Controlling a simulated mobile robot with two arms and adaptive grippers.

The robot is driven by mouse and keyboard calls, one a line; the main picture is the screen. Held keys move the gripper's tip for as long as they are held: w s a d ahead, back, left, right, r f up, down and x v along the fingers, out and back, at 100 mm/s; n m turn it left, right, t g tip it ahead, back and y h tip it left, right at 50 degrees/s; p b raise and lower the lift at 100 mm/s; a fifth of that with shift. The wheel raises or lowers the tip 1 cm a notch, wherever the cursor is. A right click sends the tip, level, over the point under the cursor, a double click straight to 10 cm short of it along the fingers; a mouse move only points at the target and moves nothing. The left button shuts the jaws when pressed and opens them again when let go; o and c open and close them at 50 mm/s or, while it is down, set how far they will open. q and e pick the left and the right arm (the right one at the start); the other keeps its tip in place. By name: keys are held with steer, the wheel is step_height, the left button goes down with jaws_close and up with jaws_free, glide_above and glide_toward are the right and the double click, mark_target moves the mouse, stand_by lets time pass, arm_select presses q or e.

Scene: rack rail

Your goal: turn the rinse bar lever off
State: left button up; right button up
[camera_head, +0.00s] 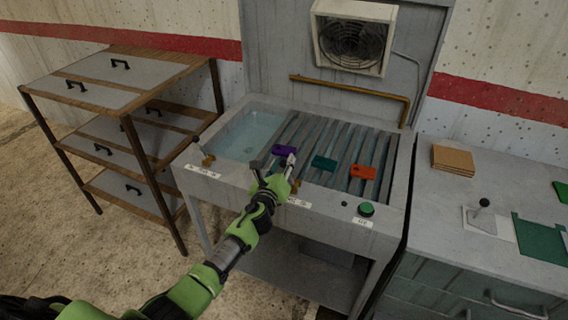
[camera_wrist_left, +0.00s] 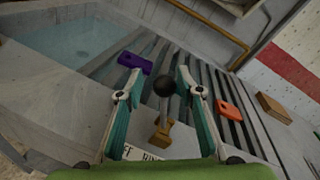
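The rinse bar lever shows in the left wrist view as a black ball knob (camera_wrist_left: 164,86) on a thin rod above a brass base (camera_wrist_left: 160,135). In the left wrist view the left gripper (camera_wrist_left: 159,80) is open, with one finger on each side of the knob. Gaps show on both sides, and I cannot tell the exact depth between fingertips and knob. My right gripper is not in view.
Another lever (camera_head: 208,158) stands at the rack's left corner beside the water basin (camera_head: 245,133). Purple (camera_head: 284,150), teal (camera_head: 324,163) and orange (camera_head: 363,172) blocks lie on the slats. A green button (camera_head: 366,209) sits on the front edge. A brass pipe (camera_head: 345,86) runs behind.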

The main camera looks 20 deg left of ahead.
arm_select(q)
steer(key=shift+d+r, duration=0.1)
steer(key=shift+s, duration=0.15)
steer(key=s+d+r, duration=0.1)
steer(key=s, duration=1)
steer(key=shift+s+r, duration=0.25)
steer(key=s+a+f+n+g+b, duration=0.1)
steer(key=s+f+n+g, duration=0.45)
steer(key=f, duration=1.25)
steer(key=s+f+n+g+b, duration=0.2)
steer(key=s+f+n, duration=0.4)
steer(key=s+f, duration=0.8)
steer(key=s+d+f+n+g, duration=0.1)
steer(key=s+f+n+g, duration=0.1)
steer(key=s+f+n, duration=0.3)
steer(key=s+d+f+n+g+h+b, duration=0.1)
steer(key=s+f+n+g, duration=0.2)
steer(key=s+f, duration=0.8)
steer(key=s+d+f+n+g+h+b, duration=0.1)
steer(key=s+f+n, duration=0.6)
steer(key=s, duration=1.1)
steer(key=shift+d+f+g, duration=0.2)
steer(key=shift+f+g, duration=0.65)
